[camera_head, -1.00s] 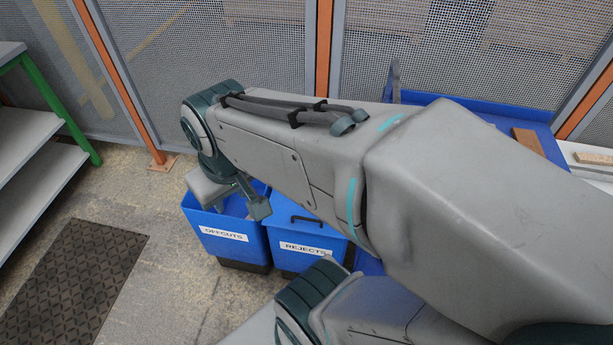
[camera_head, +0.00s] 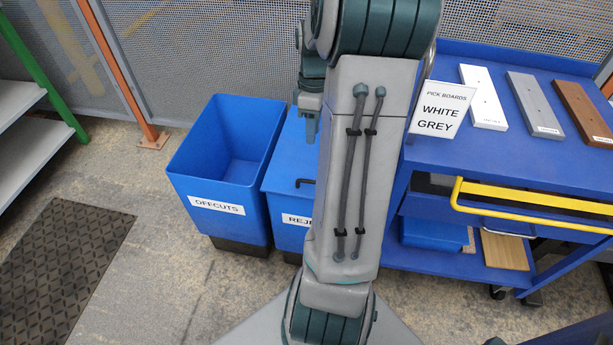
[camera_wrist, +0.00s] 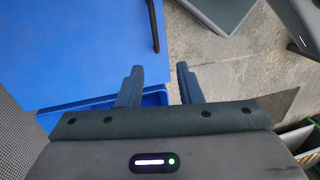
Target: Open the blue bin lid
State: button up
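The blue bin labelled REJECTS (camera_head: 289,235) stands left of the blue cart, partly hidden behind my arm. Its blue lid (camera_head: 287,158) looks closed, with a black handle (camera_head: 304,183) near the front edge. In the wrist view the lid (camera_wrist: 80,50) fills the upper left, and the handle (camera_wrist: 153,25) shows at the top. My gripper (camera_wrist: 160,72) is open and empty, its two fingers apart near the lid's edge; one finger overlaps a blue rim in the picture. Contact cannot be told. In the head view my gripper (camera_head: 311,128) is over the far part of the bin.
An open, empty blue OFFCUTS bin (camera_head: 215,178) stands directly left. The blue cart (camera_head: 500,155) on the right carries a white board (camera_head: 483,95), a grey board (camera_head: 535,104), a brown board (camera_head: 584,112) and a WHITE GREY sign (camera_head: 441,108). A mesh fence (camera_head: 200,50) stands behind.

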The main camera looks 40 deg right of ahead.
jog(key=shift+n, duration=0.3)
jog(key=f+b, duration=0.1)
jog(key=f, duration=0.4)
jog(key=s+f+b, duration=0.1)
jog(key=f, duration=0.4)
jog(key=s+f+b, duration=0.1)
jog(key=f, duration=0.4)
jog(key=shift+a+f+b, duration=0.2)
jog(key=shift+f+b, duration=0.05)
jog(key=shift+b, duration=0.15)
grip_shut()
